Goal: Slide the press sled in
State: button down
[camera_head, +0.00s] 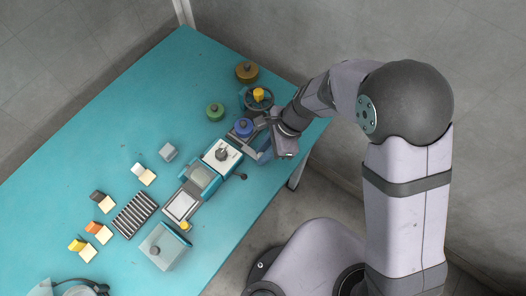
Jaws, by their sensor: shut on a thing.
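A teal and white press machine (196,178) lies diagonally across the table. I cannot clearly tell the press sled from the rest of the machine.
A dark wheel with a yellow knob (258,97) stands just behind my gripper. Green (215,111) and brown (246,71) knobbed pieces are farther back. The table's upper left is clear.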

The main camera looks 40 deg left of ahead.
jog(key=w+p, duration=0.1)
jog(key=w, duration=0.7)
jog(key=shift+w+p, duration=0.1)
jog(key=shift+p, duration=0.2)
jog(key=c, duration=1.7)
grip_release()
jog(key=shift+o, duration=0.2)
jog(key=shift+r, duration=0.15)
jog(key=b+v, duration=0.1)
jog(key=v, duration=0.6)
jog(key=shift+b, duration=0.3)
